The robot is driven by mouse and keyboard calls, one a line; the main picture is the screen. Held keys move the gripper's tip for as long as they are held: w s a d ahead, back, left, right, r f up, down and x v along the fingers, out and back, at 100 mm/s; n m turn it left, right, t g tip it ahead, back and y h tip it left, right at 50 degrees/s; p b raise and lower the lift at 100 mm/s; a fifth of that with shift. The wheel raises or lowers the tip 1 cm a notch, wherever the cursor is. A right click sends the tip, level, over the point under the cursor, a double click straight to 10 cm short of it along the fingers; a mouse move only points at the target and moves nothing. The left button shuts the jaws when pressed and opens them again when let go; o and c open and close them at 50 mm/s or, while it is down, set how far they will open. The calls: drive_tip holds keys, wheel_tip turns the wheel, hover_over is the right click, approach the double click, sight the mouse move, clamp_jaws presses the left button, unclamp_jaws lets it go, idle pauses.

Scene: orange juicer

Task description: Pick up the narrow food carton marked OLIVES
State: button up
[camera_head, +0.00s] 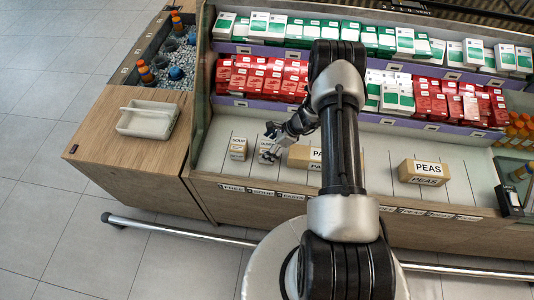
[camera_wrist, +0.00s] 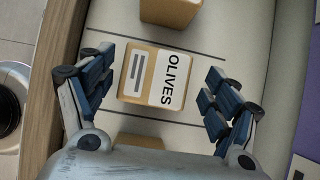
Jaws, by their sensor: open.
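The OLIVES carton (camera_wrist: 153,77) is a small tan box with a white label, lying on the pale shelf between dark divider lines. It sits between the two blue-padded fingers of my gripper (camera_wrist: 157,95), which are spread wide with a gap on each side of it. In the head view my gripper (camera_head: 277,140) is low over the bottom shelf, at the carton's place. There the carton (camera_head: 267,150) is mostly hidden by the fingers.
A SOUP carton (camera_head: 238,148) stands just left of my gripper. A longer tan carton (camera_head: 300,157) is close on the right, partly behind my arm. A PEAS carton (camera_head: 424,172) lies farther right. A white tray (camera_head: 147,119) is on the left counter.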

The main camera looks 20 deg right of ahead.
drive_tip(key=b+x, duration=0.1)
drive_tip(key=x, duration=0.4)
drive_tip(key=shift+s+a, duration=0.15)
drive_tip(key=shift+a, duration=0.05)
drive_tip(key=shift+c, duration=0.3)
drive_tip(key=c, duration=1.1)
drive_tip(key=shift+r, duration=0.15)
drive_tip(key=shift+c, duration=0.2)
